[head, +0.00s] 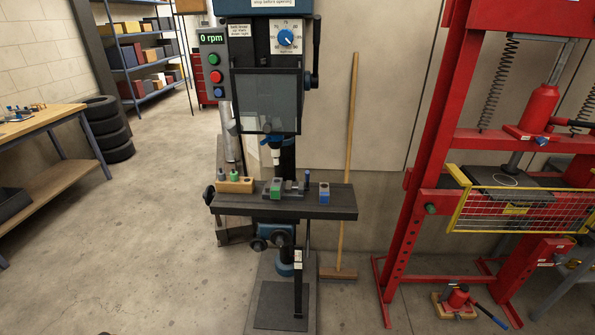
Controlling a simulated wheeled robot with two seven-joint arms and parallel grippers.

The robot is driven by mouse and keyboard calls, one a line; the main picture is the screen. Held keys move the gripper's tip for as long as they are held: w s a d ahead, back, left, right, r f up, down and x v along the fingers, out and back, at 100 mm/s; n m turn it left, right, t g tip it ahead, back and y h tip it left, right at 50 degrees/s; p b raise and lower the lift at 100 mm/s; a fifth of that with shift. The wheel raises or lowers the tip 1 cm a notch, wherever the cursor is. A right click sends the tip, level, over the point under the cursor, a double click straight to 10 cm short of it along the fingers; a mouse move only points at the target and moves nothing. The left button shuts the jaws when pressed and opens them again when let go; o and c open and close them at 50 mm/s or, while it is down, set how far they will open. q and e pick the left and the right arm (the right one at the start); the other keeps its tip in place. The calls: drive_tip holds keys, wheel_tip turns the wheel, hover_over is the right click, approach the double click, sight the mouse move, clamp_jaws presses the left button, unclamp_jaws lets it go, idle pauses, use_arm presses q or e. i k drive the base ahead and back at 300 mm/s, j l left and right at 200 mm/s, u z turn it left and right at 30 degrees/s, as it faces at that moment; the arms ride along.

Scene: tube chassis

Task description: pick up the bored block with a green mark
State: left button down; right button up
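A block with a green mark (276,191) sits on the dark table of the drill press (341,203), left of centre. It is beside or against a small grey vise (293,188); I cannot tell whether the jaws hold it. The bore is too small to make out clearly. A second block with a blue mark (324,195) stands apart on the right part of the table. Neither of my grippers is in view.
A wooden holder (235,186) with small upright pieces stands at the table's left. A clear guard (265,100) hangs above the table. A broom (350,150) leans behind right; a red press (430,140) stands further right. The floor at front left is free.

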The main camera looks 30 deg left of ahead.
sight(276, 186)
drive_tip(key=u, duration=1.2)
